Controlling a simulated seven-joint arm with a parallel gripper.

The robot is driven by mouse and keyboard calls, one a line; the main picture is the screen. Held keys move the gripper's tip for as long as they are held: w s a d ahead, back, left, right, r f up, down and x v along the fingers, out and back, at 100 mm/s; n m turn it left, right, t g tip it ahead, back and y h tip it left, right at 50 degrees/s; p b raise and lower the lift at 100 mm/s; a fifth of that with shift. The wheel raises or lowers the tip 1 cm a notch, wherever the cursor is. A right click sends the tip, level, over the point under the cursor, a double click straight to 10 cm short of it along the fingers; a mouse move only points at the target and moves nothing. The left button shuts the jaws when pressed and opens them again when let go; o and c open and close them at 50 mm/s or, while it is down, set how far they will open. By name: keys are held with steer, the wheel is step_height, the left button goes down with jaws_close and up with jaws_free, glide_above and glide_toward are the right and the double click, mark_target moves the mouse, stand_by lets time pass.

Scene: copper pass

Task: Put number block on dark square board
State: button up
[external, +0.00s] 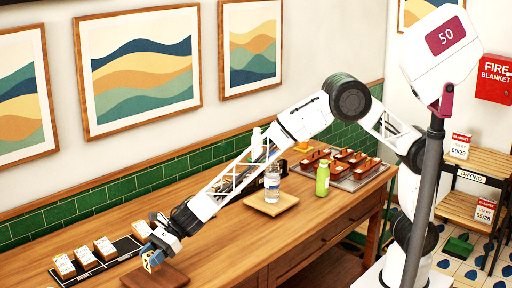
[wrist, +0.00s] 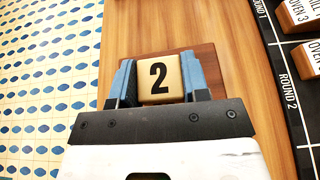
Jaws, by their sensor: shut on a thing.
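The number block (wrist: 160,80), gold with a black 2, is held between the blue fingers of my gripper (wrist: 158,92). In the external view my gripper (external: 152,256) is low at the near left of the table, with the block mostly hidden by its fingers. The dark square board (external: 166,277), reddish brown, lies directly under and around the block. In the wrist view the board (wrist: 206,56) shows behind and to the right of the block. I cannot tell whether the block touches the board or hangs just above it.
A black strip (external: 122,248) with several labelled orange-and-white blocks lies just left of and behind my gripper.

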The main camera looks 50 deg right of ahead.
stand_by(0.3)
steer(key=shift+f, duration=1.75)
steer(key=shift+f, duration=0.1)
steer(key=o, duration=0.9)
steer(key=shift+v, duration=6.05)
